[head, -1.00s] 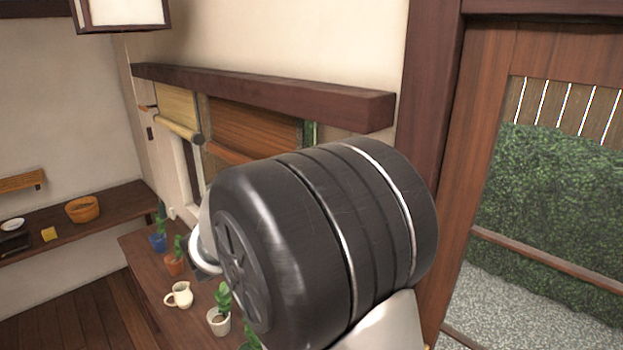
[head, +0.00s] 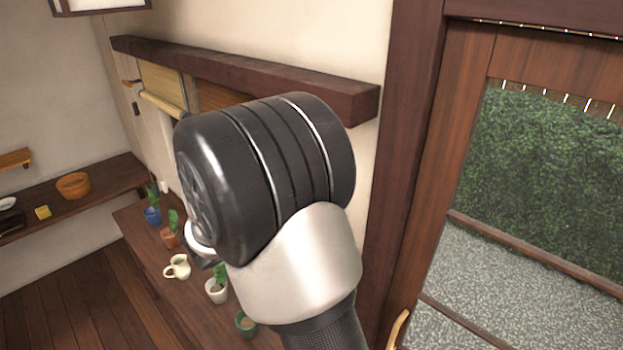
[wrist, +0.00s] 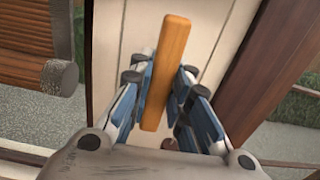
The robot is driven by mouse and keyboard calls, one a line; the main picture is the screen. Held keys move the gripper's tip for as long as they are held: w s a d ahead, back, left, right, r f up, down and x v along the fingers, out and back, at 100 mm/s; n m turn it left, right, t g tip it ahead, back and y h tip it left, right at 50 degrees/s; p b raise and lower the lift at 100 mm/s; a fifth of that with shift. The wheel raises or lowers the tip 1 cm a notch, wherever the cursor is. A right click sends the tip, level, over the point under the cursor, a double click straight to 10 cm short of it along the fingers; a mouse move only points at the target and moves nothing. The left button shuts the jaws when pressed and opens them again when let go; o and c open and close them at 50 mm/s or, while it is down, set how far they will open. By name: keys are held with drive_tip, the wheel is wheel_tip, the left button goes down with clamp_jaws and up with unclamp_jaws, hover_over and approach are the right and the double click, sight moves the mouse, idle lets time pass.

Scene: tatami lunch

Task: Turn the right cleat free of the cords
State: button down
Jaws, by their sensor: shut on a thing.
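The right cleat (wrist: 165,80) is an orange wooden bar in the middle of the wrist view, upright with a slight lean to the right. It stands in front of a pale wall strip. My gripper (wrist: 164,72) is shut on it, with blue-padded fingers on both sides. No cord can be made out clearly around the cleat. In the head view my own arm hides the gripper and this cleat.
In the head view a pale blind (head: 162,85) hangs under a dark beam (head: 250,75). A low shelf (head: 150,245) holds several potted plants and a cream jug (head: 177,267). A sliding door (head: 465,110) stands at right.

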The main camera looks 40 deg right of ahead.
drive_tip(key=c, duration=1.5)
unclamp_jaws()
drive_tip(key=shift+a, duration=0.1)
drive_tip(key=a, duration=0.8)
drive_tip(key=s+a, duration=0.1)
drive_tip(key=a, duration=0.3)
drive_tip(key=shift+d, duration=0.1)
